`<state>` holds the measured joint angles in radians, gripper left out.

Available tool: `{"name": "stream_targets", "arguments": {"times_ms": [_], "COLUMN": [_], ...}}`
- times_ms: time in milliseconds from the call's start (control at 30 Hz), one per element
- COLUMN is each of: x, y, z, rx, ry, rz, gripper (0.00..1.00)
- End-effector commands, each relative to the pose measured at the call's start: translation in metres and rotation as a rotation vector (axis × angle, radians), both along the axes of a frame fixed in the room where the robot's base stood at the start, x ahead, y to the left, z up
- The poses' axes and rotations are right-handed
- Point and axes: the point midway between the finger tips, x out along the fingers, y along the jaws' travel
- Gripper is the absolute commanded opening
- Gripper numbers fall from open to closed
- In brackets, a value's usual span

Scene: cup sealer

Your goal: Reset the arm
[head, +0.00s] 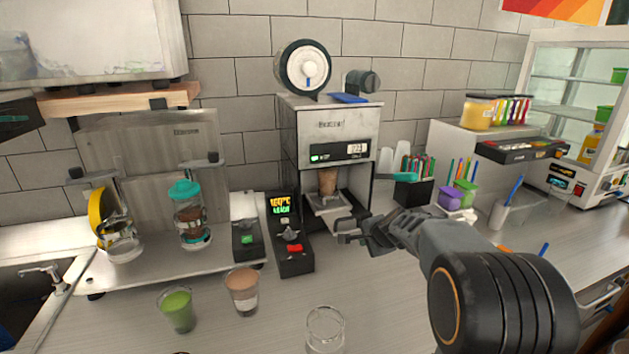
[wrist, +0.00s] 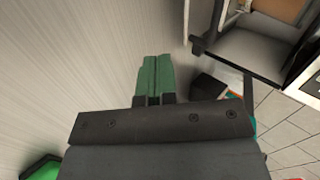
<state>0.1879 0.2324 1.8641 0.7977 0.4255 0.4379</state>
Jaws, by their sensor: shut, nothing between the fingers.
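My gripper (head: 346,231) is at the end of my arm, which reaches in from the right in the head view. It is in front of the cup sealer (head: 336,122), over the counter, near the sealer's lower right front. In the wrist view its green fingers (wrist: 154,78) lie side by side, shut with nothing between them. A cup with brown contents (head: 327,181) stands in the sealer's opening on its tray (head: 324,200). The sealer's lower front also shows at the upper right of the wrist view (wrist: 245,52).
A control box (head: 289,250) stands left of my gripper. A green cup (head: 178,309), a brown cup (head: 242,291) and an empty clear cup (head: 325,330) stand at the front. A black holder of straws (head: 413,192) and a purple container (head: 450,199) stand right of the sealer.

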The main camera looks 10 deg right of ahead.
Motion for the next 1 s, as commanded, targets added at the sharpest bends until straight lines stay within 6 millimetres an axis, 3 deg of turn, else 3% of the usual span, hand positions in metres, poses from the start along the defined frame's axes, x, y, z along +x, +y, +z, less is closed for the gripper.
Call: {"name": "stream_targets", "arguments": {"times_ms": [100,167,400,500,600,733,1000], "x": [-0.033,-0.062,-0.191,-0.234,-0.264,-0.283,-0.288], "y": [0.009,0.017,0.038,0.039,0.038,0.039,0.047], "z": [-0.028,-0.033,-0.025,-0.02,-0.014,-0.006,0.011], "rx": [-0.101,-0.181,-0.513,-0.632,-0.723,-0.799,-0.844], "ry": [0.104,0.156,0.3,0.33,0.339,0.308,0.233], "rz": [0.177,0.313,0.822,0.958,1.033,1.054,1.044], "gripper": [0.0,0.0,0.0,0.0,0.0,0.0,0.0]}}
